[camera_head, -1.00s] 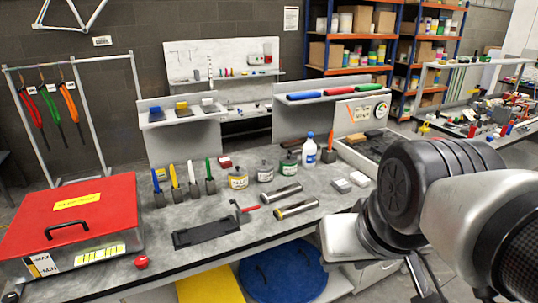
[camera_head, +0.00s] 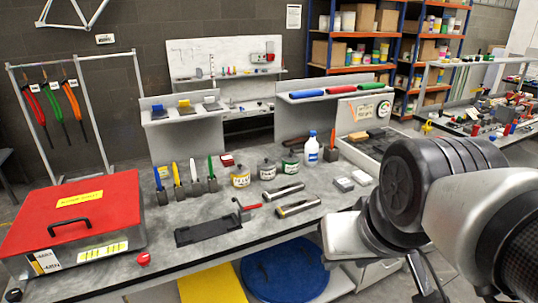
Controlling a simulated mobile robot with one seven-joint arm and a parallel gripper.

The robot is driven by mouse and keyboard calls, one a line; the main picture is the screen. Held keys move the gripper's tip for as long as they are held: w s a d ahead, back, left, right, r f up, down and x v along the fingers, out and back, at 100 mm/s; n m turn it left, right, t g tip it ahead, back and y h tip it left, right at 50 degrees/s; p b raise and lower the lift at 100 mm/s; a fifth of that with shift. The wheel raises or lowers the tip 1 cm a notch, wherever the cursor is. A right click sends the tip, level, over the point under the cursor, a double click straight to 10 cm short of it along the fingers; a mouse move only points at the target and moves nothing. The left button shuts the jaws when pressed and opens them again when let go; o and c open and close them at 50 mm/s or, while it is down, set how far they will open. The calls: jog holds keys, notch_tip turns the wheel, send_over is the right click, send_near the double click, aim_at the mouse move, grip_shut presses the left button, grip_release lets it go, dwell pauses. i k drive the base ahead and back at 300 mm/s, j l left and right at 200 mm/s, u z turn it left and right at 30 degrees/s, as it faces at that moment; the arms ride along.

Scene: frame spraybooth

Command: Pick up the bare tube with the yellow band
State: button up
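Two short metallic tubes lie on the grey workbench (camera_head: 345,202), right of its middle. The nearer tube (camera_head: 299,208) has what looks like a yellowish band near its dark left end. The farther tube (camera_head: 284,192) lies roughly parallel behind it, with a gap between them; its band colour is too small to tell. Both tubes lie flat and nothing holds them. My arm reaches in from the right edge, to the right of the tubes and apart from them. My gripper cannot be made out in this view.
A black stand with a red-handled tool (camera_head: 208,229) lies left of the tubes. Tins (camera_head: 240,175), a white bottle with a blue cap (camera_head: 311,148) and pale blocks (camera_head: 344,184) stand around them. A red-lidded case (camera_head: 75,215) fills the left end.

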aim_at(290, 208)
jog(key=i+l+u, duration=0.4)
jog(key=i, duration=0.25)
jog(key=i+l+u, duration=0.35)
jog(key=i+l, duration=0.2)
jog(key=l, duration=0.1)
